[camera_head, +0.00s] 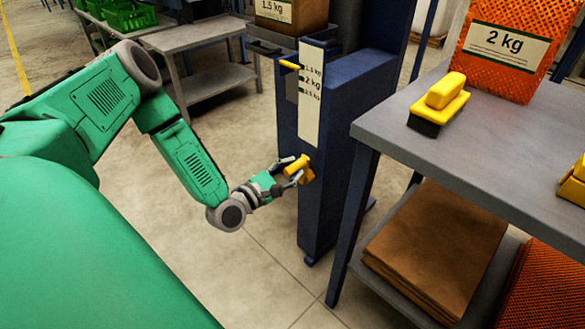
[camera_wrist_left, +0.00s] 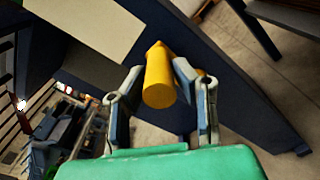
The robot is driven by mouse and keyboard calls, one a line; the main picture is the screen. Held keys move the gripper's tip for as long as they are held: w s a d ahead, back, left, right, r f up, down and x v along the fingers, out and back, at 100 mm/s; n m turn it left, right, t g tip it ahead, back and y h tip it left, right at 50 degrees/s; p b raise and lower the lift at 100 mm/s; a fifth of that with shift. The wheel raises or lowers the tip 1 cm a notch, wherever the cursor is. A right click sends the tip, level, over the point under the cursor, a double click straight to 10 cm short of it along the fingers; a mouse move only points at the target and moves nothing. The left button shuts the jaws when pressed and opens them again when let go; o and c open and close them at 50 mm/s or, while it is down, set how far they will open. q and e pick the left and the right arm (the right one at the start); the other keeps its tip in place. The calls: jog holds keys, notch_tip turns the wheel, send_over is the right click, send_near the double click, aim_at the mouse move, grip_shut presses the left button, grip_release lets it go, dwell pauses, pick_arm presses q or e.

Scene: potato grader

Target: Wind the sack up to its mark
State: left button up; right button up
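A brown sack (camera_head: 291,14) labelled 1.5 kg stands on a dark platform (camera_head: 268,38) beside a blue post (camera_head: 325,185). A pale scale plate (camera_head: 308,120) on the post carries green marks labelled 1.5, 2 and 2.5 kg. A yellow pointer (camera_head: 289,65) sits near the plate's top, close to the 1.5 kg mark. My left gripper (camera_head: 291,170) is at the yellow crank handle (camera_head: 305,170) low on the post. In the left wrist view, the handle (camera_wrist_left: 159,82) lies between fingers that angle inward and appear closed on it. My right gripper is out of view.
A grey table (camera_head: 470,135) at right holds an orange 2 kg sack (camera_head: 503,50) and a yellow-handled block (camera_head: 440,103). Flat brown sacks (camera_head: 437,245) lie on its lower shelf. A grey bench (camera_head: 195,35) stands behind; the floor left of the post is clear.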

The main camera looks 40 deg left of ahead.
pick_arm(q)
jog(key=o, duration=0.3)
jog(key=shift+a, duration=0.15)
jog(key=s+a, duration=0.1)
jog(key=s, duration=1.1)
jog(key=shift+f, duration=0.15)
